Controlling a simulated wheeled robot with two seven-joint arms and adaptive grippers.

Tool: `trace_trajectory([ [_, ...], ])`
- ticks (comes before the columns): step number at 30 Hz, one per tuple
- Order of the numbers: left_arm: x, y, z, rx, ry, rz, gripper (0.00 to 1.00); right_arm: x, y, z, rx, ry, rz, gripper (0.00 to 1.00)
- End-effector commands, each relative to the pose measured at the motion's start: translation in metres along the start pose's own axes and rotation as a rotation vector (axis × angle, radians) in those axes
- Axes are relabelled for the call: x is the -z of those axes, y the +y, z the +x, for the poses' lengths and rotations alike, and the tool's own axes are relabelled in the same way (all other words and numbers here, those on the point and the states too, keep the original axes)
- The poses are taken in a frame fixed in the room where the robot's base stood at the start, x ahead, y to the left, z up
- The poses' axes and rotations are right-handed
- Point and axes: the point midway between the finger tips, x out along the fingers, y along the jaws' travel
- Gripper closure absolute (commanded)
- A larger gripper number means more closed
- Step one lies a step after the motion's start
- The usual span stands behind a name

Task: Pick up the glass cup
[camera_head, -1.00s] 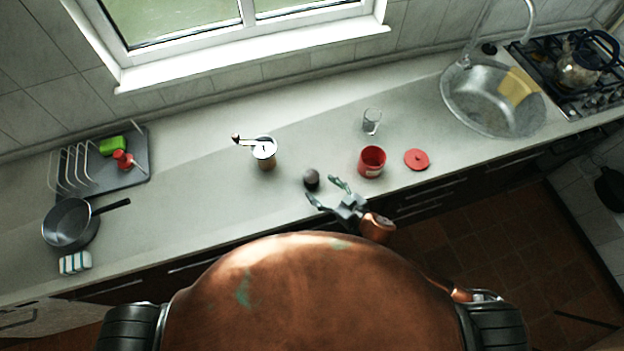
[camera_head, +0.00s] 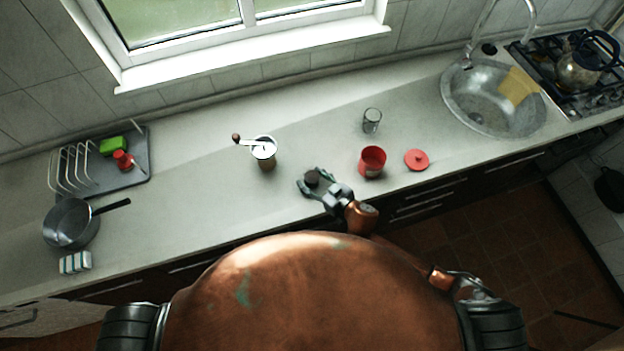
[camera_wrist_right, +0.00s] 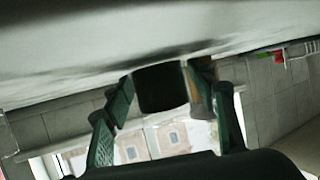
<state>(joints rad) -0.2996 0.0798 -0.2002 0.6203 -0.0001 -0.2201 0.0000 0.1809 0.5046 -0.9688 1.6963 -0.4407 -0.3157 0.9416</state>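The glass cup (camera_head: 372,121) is a small clear tumbler. It stands upright on the counter, behind the red canister (camera_head: 372,161) in the head view. My right gripper (camera_head: 311,180) is at the front of the counter, left of the canister and well apart from the glass. Its fingers are on both sides of a small dark round object (camera_head: 312,178). In the right wrist view this object (camera_wrist_right: 161,88) is a dark cylinder between the green-grey fingers, close to both; I cannot tell whether they grip it. My left gripper is not in view.
A grinder with a crank (camera_head: 264,153) stands left of the glass. A red lid (camera_head: 416,159) lies right of the canister. The sink (camera_head: 470,105) is farther right. A dish rack (camera_head: 140,170) and a pan (camera_head: 70,225) are far left.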

Motion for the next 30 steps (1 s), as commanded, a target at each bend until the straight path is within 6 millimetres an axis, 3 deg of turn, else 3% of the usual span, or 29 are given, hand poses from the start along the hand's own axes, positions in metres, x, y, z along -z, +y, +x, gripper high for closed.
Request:
trace_trajectory([
  [15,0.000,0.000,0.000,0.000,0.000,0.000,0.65,0.000,0.000,0.000,0.000,0.000,0.000,0.85],
  [25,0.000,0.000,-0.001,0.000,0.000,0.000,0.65,0.004,0.000,-0.002,0.000,0.002,-0.001,0.85],
  [30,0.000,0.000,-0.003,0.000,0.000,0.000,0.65,0.023,0.000,-0.008,0.002,0.005,-0.001,0.85],
])
